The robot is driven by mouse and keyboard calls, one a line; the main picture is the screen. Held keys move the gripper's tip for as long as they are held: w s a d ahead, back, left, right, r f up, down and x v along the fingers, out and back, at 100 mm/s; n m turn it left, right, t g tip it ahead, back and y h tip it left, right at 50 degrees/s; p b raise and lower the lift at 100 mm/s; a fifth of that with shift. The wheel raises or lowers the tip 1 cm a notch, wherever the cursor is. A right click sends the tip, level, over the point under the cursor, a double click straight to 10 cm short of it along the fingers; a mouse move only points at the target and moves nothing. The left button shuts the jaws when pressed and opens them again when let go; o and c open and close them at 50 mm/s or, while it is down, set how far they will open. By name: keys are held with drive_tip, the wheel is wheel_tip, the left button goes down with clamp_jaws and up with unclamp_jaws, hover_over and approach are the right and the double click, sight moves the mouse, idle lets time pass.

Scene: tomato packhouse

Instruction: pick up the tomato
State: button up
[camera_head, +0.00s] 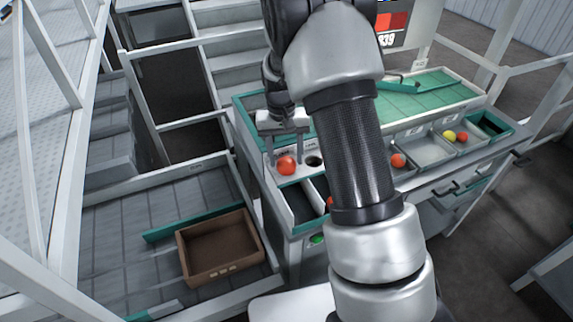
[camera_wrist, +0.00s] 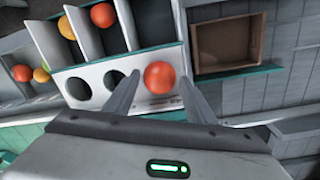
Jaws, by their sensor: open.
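A red tomato (camera_head: 287,166) sits at the left end of a pale panel with round holes on the sorting bench. In the wrist view the tomato (camera_wrist: 159,77) shows between the two finger tips, with dark round holes to its left. My gripper (camera_head: 286,154) is open and points down over the tomato, one finger on each side of it. In the wrist view my gripper (camera_wrist: 158,85) has a gap between the fingers and the tomato, so I see no grip. The tomato's underside is hidden.
An empty brown crate (camera_head: 182,254) stands on the grey conveyor at the lower left. Bench bins hold other tomatoes, including an orange-red one (camera_head: 398,160) and a yellow one (camera_head: 449,135). A green belt (camera_head: 435,92) lies behind. My arm hides the bench's middle.

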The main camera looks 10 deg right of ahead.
drive_tip(key=shift+f, duration=1.25)
drive_tip(key=c, duration=0.4)
drive_tip(key=shift+r, duration=0.1)
